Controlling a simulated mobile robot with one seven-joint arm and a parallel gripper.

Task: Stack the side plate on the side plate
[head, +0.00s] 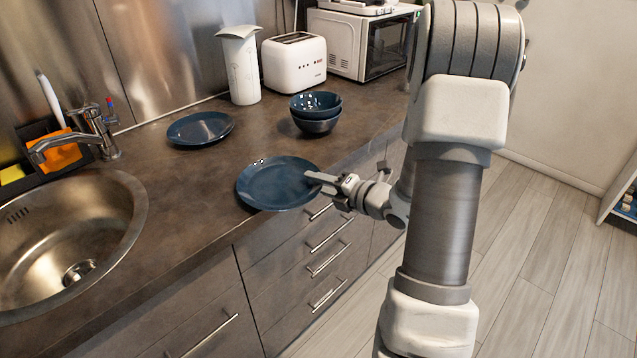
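One dark blue side plate (275,184) is at the counter's front edge, and its right rim reaches the edge line. My gripper (318,182) comes from the right, with its fingers at that plate's right rim. The fingers look closed on the rim, though the lower finger is partly hidden. I cannot tell whether this plate touches the counter or is slightly above it. A second dark blue side plate (200,129) lies flat and empty farther back on the counter, to the left and apart from the first.
Two stacked bowls (316,112) stand behind the near plate. A white toaster (294,62), a white canister (240,65) and a microwave (362,43) line the back. A sink (70,240) with a faucet (92,132) is at left. The counter between the plates is clear.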

